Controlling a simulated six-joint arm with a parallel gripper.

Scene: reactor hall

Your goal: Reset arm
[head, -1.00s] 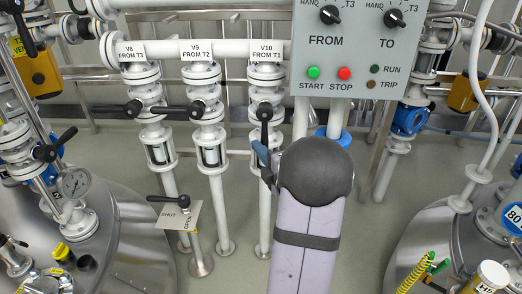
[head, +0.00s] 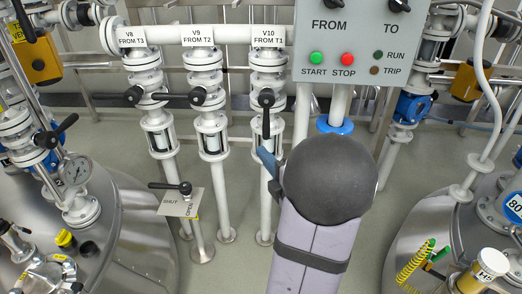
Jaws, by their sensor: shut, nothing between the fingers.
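My arm rises from the bottom of the head view, a lilac link with a dark band and a large dark grey rounded joint. Beyond the joint, at its left, a blue-grey part of my gripper (head: 268,160) shows in front of the V10 pipe. The rest of the gripper is hidden behind the joint. It is shut, with nothing seen held. The V10 valve (head: 267,97) has its black handle pointing down. The V8 valve (head: 133,95) and V9 valve (head: 197,97) have their handles sideways.
The control panel (head: 350,45) with green and red buttons hangs above my arm. A plate marked SHUT and OPEN (head: 180,203) carries a black lever at left. Steel tanks stand at left (head: 130,240) and right (head: 415,240). Bare floor (head: 235,265) lies between them.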

